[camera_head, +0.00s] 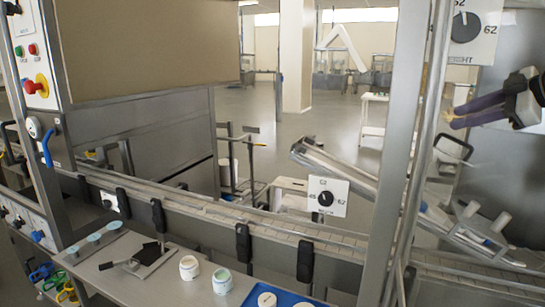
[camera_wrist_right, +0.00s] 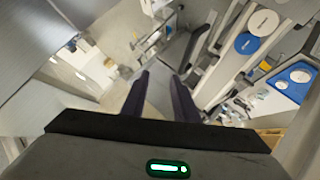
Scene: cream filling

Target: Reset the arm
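My right gripper (camera_head: 451,118) is raised at the upper right of the head view, with its two dark purple fingers pointing left. In the right wrist view the fingers (camera_wrist_right: 160,78) stand apart with a gap between them. Nothing is held between them, and they touch nothing that I can see. My left gripper is not in view.
A metal post (camera_head: 400,150) stands left of my right gripper. A conveyor rail (camera_head: 275,222) crosses below. Two small jars (camera_head: 189,267) (camera_head: 222,281) and a blue tray (camera_head: 250,302) are on the front table. A dial panel (camera_head: 465,28) is above the gripper.

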